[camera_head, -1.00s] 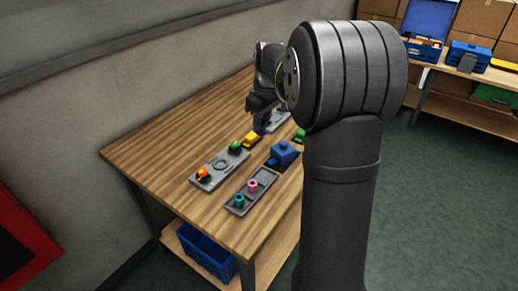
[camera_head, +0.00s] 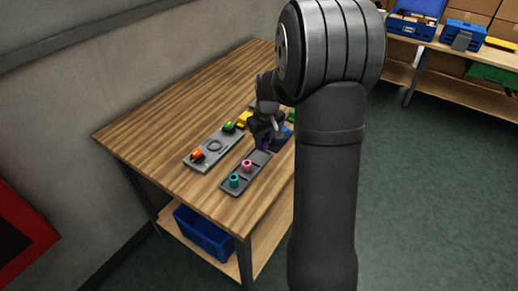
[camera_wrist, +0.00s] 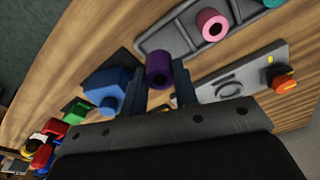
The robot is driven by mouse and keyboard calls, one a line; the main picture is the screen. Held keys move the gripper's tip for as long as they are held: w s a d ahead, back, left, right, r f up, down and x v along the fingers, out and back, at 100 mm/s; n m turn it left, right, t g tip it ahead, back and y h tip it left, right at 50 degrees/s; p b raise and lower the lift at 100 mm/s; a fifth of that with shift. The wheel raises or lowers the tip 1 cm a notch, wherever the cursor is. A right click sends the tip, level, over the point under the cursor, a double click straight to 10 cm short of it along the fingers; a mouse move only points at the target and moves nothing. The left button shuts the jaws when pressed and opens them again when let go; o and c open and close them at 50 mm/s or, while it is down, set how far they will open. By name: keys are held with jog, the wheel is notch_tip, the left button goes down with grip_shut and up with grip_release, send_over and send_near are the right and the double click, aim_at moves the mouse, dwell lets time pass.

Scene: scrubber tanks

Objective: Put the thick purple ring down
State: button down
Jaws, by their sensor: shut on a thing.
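The thick purple ring (camera_wrist: 159,71) sits between the fingertips of my gripper (camera_wrist: 160,82) in the wrist view. My gripper is shut on it. In the head view my gripper (camera_head: 264,136) is at the far end of a grey tray (camera_head: 232,184), with only a bit of purple showing below the fingers. The tray holds a pink ring (camera_head: 247,166) and a teal ring (camera_head: 234,180). In the wrist view the purple ring overlaps the empty end of the tray (camera_wrist: 150,45). I cannot tell whether it touches the tray.
A grey panel (camera_head: 200,163) with an orange knob (camera_head: 197,154) and a green knob (camera_head: 229,127) lies left of the tray. A blue block-like object (camera_wrist: 108,88) is close beside my gripper. Bare wooden table (camera_head: 150,125) is free at the left.

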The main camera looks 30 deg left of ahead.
jog(key=shift+s+a+f, duration=0.15)
jog(key=shift+a+f, duration=0.35)
jog(key=shift+a, duration=0.3)
jog(key=shift+f, duration=1.95)
jog(key=shift+f, duration=0.1)
jog(key=c, duration=1.1)
grip_release()
jog(key=shift+f, duration=0.1)
jog(key=shift+c, duration=0.2)
jog(key=r, duration=0.4)
jog(key=d+r, duration=0.1)
jog(key=r, duration=0.7)
jog(key=shift+s+d+r, duration=0.15)
jog(key=shift+s, duration=0.1)
